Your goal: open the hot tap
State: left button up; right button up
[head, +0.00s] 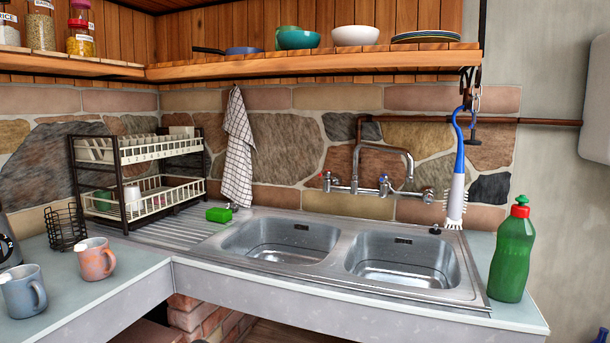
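A metal mixer tap (382,152) is fixed to the stone wall behind the double sink. Its spout bends over toward the right basin. A left handle (327,181) and a right handle (384,184) sit on its horizontal body. The right handle shows a bluish mark; any colour mark on the left one is too small to tell. No water is seen running from the spout. Neither of my grippers is in view.
The steel double sink (320,278) is set in the counter, with a green sponge (219,214) at its left. A green bottle (512,252) stands at right. A blue-handled brush (457,165) hangs right of the tap. The shelf (320,64) overhangs. Mugs (95,259) stand left.

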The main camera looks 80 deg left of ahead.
aim_at(327, 173)
jog(key=k, duration=0.15)
jog(key=u, duration=1.3)
